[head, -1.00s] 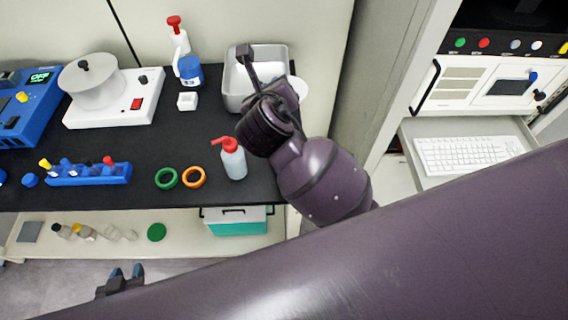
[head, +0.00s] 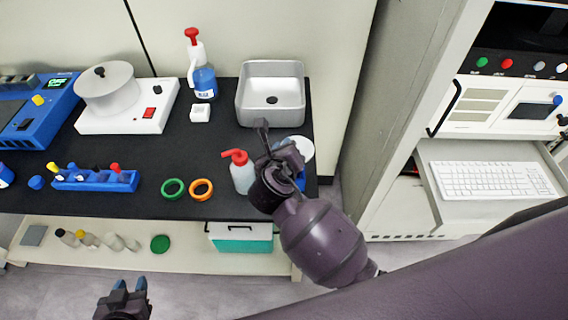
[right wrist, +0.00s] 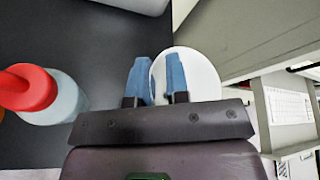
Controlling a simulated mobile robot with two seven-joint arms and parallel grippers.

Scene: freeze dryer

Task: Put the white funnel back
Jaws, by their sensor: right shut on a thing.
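The white funnel (head: 303,146) shows as a pale round rim by the table's right edge, partly hidden behind my right gripper. In the right wrist view the funnel (right wrist: 208,75) is a white disc at the blue fingers. My right gripper (right wrist: 158,80) is shut on it, with a narrow gap between the fingers; the grasped part is mostly hidden. My left gripper (head: 129,286) is at the bottom left of the head view, in front of the table. Its blue fingers are apart with nothing between them.
A red-capped wash bottle (head: 242,172) stands just left of my right gripper. A grey sink basin (head: 245,112) is behind it. Green (head: 173,189) and orange (head: 201,189) rings and a blue tube rack (head: 95,182) lie left. The black tabletop (head: 160,150) is clear mid-table.

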